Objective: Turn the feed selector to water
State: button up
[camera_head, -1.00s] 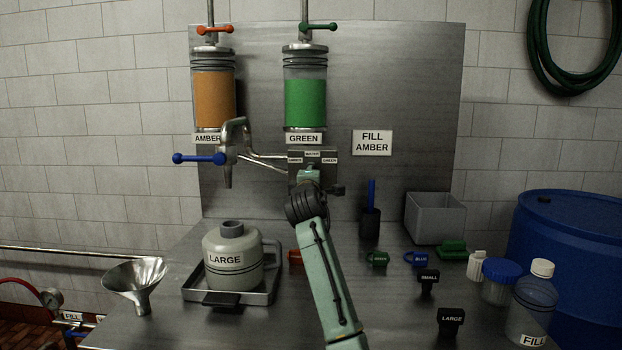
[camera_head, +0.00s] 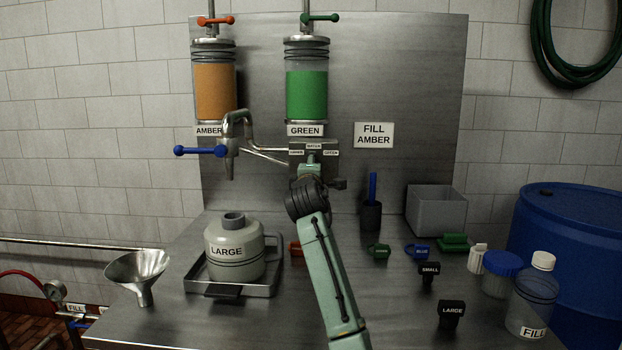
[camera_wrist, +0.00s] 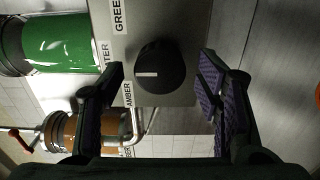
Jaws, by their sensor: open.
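The feed selector is a black round knob (camera_wrist: 160,62) with a white pointer line, on a grey metal box (camera_head: 325,147) below the green cylinder. In the wrist view the pointer faces left, towards the partly hidden WATER label (camera_wrist: 105,52). The GREEN label (camera_wrist: 119,16) is above it and the AMBER label (camera_wrist: 128,95) below left. My gripper (camera_wrist: 162,88) is open, with one finger on each side of the knob and a visible gap to it. In the head view my wrist hides the knob.
Amber (camera_head: 214,92) and green (camera_head: 306,95) cylinders hang above. A spout with a blue lever (camera_head: 200,151) is left of the selector. Below it a LARGE jug (camera_head: 234,255) stands on a tray. Funnel, plugs and bottles stand around the bench.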

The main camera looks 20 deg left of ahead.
jog(key=v, duration=1)
jog(key=shift+s+d, duration=0.15)
jog(key=shift+s, duration=0.2)
